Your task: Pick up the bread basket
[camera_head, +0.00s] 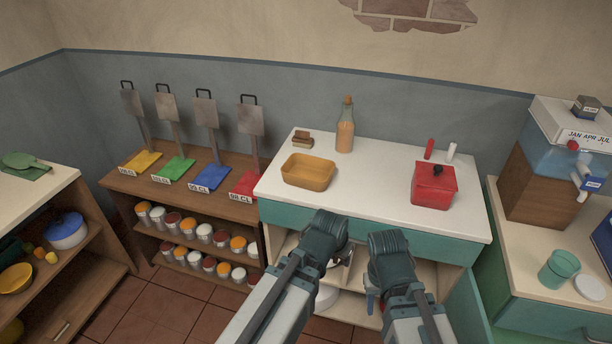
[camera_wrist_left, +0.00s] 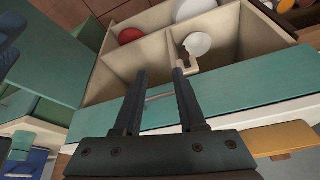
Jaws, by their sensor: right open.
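The bread basket looks to be the shallow yellow-orange container (camera_head: 308,172) on the left part of the white counter in the head view. A yellow-orange shape at the lower right of the left wrist view (camera_wrist_left: 282,138) seems to be the same basket. My left gripper (camera_head: 343,256) is in front of the counter's front edge, nearer to me than the basket and to its right. In the left wrist view its two fingers (camera_wrist_left: 158,74) are apart with nothing between them. My right gripper (camera_head: 374,300) is open, in front of the counter to the right, its fingers mostly hidden.
The white counter (camera_head: 370,199) also holds a bottle (camera_head: 345,126), a brown block (camera_head: 302,138), and a red lidded pot (camera_head: 433,186). Open shelves with dishes lie below. The counter between basket and pot is clear. A shelf with several cans (camera_head: 205,233) stands left.

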